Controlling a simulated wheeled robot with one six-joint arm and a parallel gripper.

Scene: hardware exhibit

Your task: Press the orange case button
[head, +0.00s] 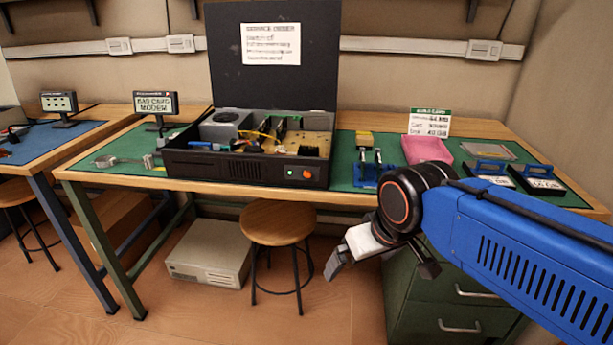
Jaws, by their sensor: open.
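The orange case button (306,174) is a small round button on the front right of the black computer case (230,170). A small green light or button (290,172) sits just left of it. The case stands on the green mat with its lid up, and parts show inside. My gripper (340,262) is open and empty. It hangs in front of the bench, lower than the button and a little to its right, well apart from the case. Its fingertips are partly hard to make out.
A wooden stool (277,224) stands in front of the bench, left of my gripper. A green drawer cabinet (455,310) is below right. A blue card stand (372,172) and pink tray (427,149) sit right of the case. A beige computer (210,252) is on the floor.

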